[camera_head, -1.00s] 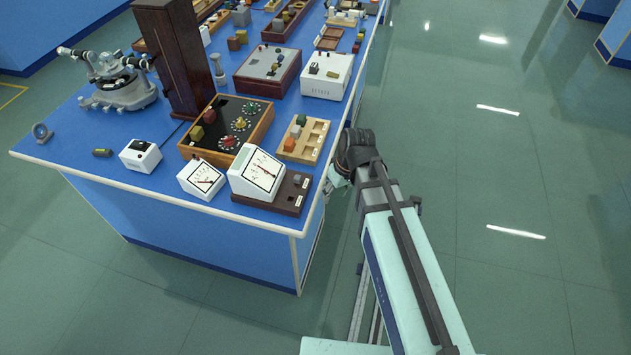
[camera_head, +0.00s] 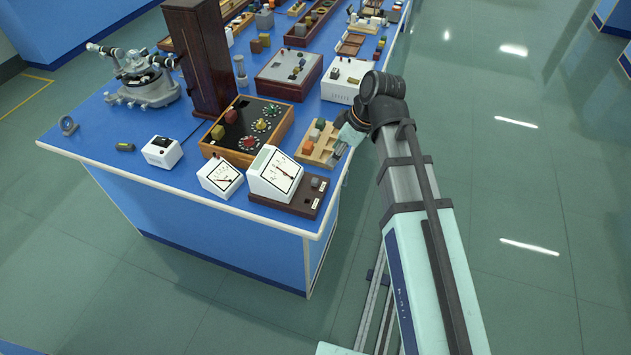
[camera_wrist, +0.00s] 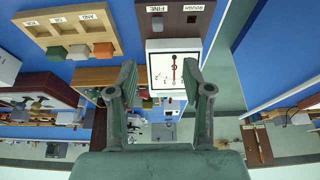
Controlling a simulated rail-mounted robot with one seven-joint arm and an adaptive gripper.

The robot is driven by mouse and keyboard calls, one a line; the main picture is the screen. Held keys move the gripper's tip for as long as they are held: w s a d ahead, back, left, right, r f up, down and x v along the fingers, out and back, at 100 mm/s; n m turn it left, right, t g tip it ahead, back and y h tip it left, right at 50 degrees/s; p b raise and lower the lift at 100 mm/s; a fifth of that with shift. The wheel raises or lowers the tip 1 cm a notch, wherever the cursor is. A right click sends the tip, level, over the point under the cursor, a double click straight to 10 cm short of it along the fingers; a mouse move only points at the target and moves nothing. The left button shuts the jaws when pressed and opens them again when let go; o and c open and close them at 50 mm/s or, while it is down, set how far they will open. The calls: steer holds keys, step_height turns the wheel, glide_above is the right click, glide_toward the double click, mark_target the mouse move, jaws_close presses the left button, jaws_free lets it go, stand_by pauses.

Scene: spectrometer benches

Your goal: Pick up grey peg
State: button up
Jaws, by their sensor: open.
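A small grey peg (camera_head: 316,183) stands upright on a dark brown base (camera_head: 290,204) beside the large white meter at the bench's near right corner. In the wrist view, the grey peg (camera_wrist: 157,25) shows near the FINE label, with an empty dark hole by the ROUGH label. My gripper (camera_head: 338,153) is at the bench's right edge, beside the wooden peg rack and farther back than the peg. In the wrist view, my gripper (camera_wrist: 166,82) has its fingers wide apart with nothing between them. The peg lies beyond the fingertips, apart from them.
The white dial meter (camera_head: 274,173) adjoins the base, with a smaller meter (camera_head: 220,178) to its left. A wooden-framed dial panel (camera_head: 247,130) stands behind. Open floor (camera_head: 510,150) lies to the right.

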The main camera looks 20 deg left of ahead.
steer(key=p, duration=0.2)
glide_above(315, 180)
steer(key=d, duration=0.2)
steer(key=f, duration=0.8)
steer(key=shift+s+d+f, duration=0.15)
steer(key=shift+s+d, duration=0.05)
steer(key=shift+p+x, duration=0.95)
steer(key=shift+x, duration=1.7)
steer(key=shift+w, duration=0.15)
jaws_close()
